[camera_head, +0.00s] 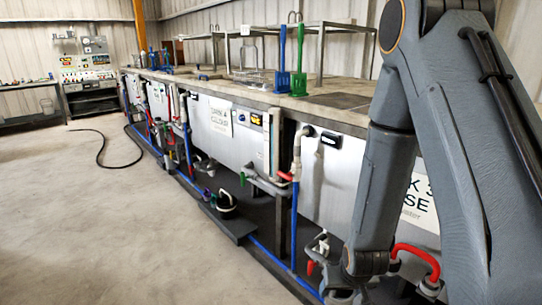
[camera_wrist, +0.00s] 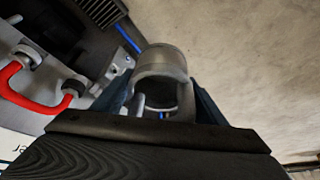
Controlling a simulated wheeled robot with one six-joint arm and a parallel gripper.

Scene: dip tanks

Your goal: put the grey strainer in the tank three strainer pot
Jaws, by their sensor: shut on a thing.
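My gripper (camera_wrist: 160,108) is shut on the grey strainer (camera_wrist: 160,63), a short hollow cylinder with an open end, seen between the two dark fingers in the wrist view. In the head view my arm reaches down at the right, in front of the tank three panel, and its end is low near the bottom edge. The tank three sign (camera_head: 421,208) is partly covered by my arm. I cannot clearly make out the tank three strainer pot in either view. The strainer appears held clear of the floor.
A red hose (camera_head: 417,258) loops beside my arm, and it also shows in the wrist view (camera_wrist: 22,78). A blue pipe (camera_head: 294,225) and red-handled valve (camera_head: 311,267) stand left of my arm.

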